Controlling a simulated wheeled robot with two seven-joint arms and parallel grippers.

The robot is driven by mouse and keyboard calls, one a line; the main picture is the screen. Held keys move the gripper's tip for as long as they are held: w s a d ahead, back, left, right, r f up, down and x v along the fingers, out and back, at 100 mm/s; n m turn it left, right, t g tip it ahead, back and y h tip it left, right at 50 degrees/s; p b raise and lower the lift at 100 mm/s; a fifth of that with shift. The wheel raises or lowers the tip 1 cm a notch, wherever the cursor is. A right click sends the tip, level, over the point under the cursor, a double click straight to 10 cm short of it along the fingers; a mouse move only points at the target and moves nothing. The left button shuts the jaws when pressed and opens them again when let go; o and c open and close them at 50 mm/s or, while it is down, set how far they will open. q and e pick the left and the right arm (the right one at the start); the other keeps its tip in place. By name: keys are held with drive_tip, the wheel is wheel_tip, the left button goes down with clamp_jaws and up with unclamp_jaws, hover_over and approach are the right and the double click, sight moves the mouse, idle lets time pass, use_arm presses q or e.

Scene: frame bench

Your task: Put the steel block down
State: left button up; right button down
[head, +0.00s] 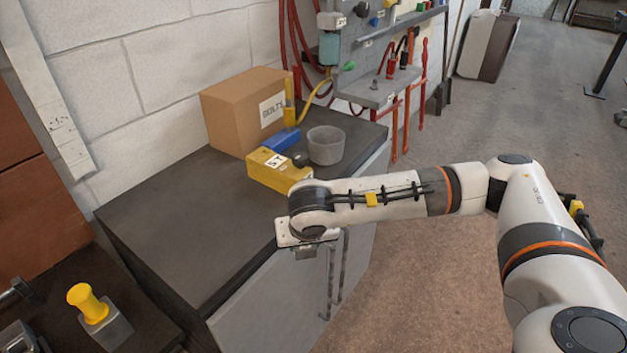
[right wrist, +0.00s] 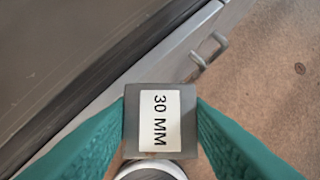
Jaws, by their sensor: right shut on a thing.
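The steel block (right wrist: 131,128) is a small grey block with a white "30 MM" label on its upper face. My right gripper (right wrist: 160,118) is shut on it, with a teal finger on each side. In the right wrist view the block is in front of the front edge of a dark-topped cabinet. In the head view my right gripper (head: 307,248) is at that cabinet's front edge; its fingers and the block cannot be made out clearly there. My left gripper is not in view.
The dark cabinet top (head: 190,225) is clear at its front and left. At its back stand a cardboard "BOLTS" box (head: 235,110), a yellow box (head: 277,170), a blue item (head: 281,139) and a grey cup (head: 326,146). A yellow-handled object (head: 90,303) stands lower left.

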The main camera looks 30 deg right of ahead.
drive_tip(key=s+a+f+n+y, duration=0.2)
drive_tip(key=s+a+f+n, duration=0.2)
drive_tip(key=a+f, duration=0.3)
drive_tip(key=shift+s+f+t, duration=0.3)
drive_tip(key=shift+s+f, duration=0.25)
drive_tip(key=shift+s, duration=0.35)
